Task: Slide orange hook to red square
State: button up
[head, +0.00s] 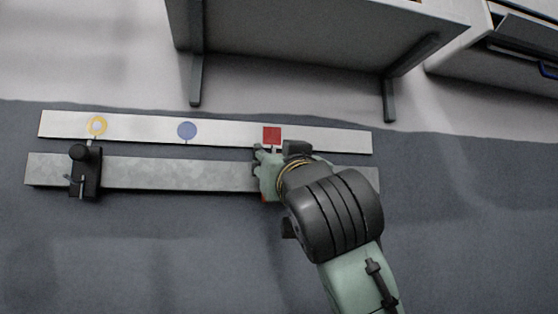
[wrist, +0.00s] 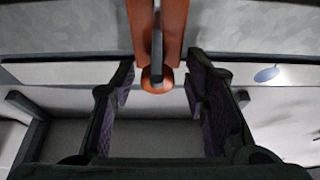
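The orange hook (wrist: 172,30) is large in the wrist view, with a dark bar along it and a rounded orange end (wrist: 157,84). In the head view my gripper (head: 264,168) hides most of it, and only a small orange patch (head: 263,198) shows below. The red square (head: 271,135) is on the white strip, just above my gripper. It does not show in the wrist view. My gripper (wrist: 160,86) is open. Its two fingers stand on either side of the hook's rounded end, with gaps on both sides.
A black slider (head: 86,172) with a knob sits at the left end of the grey rail (head: 180,175). The rail between slider and gripper is clear. A shelf (head: 300,30) overhangs above.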

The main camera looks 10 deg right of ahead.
jog(key=shift+d, duration=0.1)
jog(key=shift+s+f, duration=0.1)
jog(key=shift+s, duration=0.1)
jog(key=v, duration=1.1)
jog(key=shift+s+f, duration=0.2)
jog(key=shift+s, duration=0.05)
